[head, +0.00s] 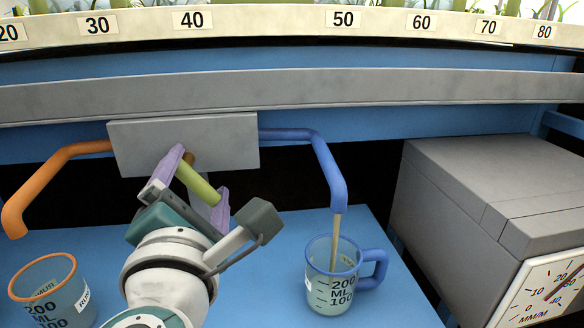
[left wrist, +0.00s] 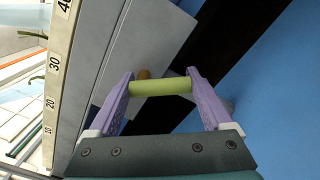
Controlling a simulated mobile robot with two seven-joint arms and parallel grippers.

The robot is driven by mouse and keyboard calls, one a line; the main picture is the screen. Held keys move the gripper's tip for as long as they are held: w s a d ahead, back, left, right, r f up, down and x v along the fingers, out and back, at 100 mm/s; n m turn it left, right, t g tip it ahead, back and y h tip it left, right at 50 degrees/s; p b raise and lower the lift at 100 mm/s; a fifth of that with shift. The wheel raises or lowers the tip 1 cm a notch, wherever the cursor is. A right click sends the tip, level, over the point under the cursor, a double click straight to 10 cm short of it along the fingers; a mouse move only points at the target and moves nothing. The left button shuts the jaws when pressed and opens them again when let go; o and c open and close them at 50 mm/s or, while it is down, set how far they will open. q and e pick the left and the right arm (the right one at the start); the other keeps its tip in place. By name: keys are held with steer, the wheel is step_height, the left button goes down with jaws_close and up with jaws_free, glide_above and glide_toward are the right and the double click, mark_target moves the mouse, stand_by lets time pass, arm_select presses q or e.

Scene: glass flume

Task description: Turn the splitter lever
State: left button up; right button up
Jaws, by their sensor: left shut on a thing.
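The splitter lever (head: 198,183) is a yellow-green bar on the front of the grey splitter box (head: 230,132). My left gripper (head: 195,184) is shut on the lever, with a purple finger at each end of it. The left wrist view shows the lever (left wrist: 160,87) spanning between the two fingers. An orange pipe (head: 48,170) leaves the box to the left and a blue pipe (head: 325,165) to the right. A stream falls from the blue pipe into the blue-handled cup (head: 318,286). My right gripper is not in view.
An orange-rimmed cup (head: 62,308) stands at the lower left, below the orange pipe. A grey box (head: 470,185) with a dial (head: 545,295) stands at the right. A grey rail (head: 300,92) and a numbered scale (head: 270,22) run across the top.

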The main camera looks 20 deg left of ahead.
arm_select(q)
steer(key=o, duration=1.2)
steer(key=shift+c, duration=0.2)
steer(key=v, duration=1)
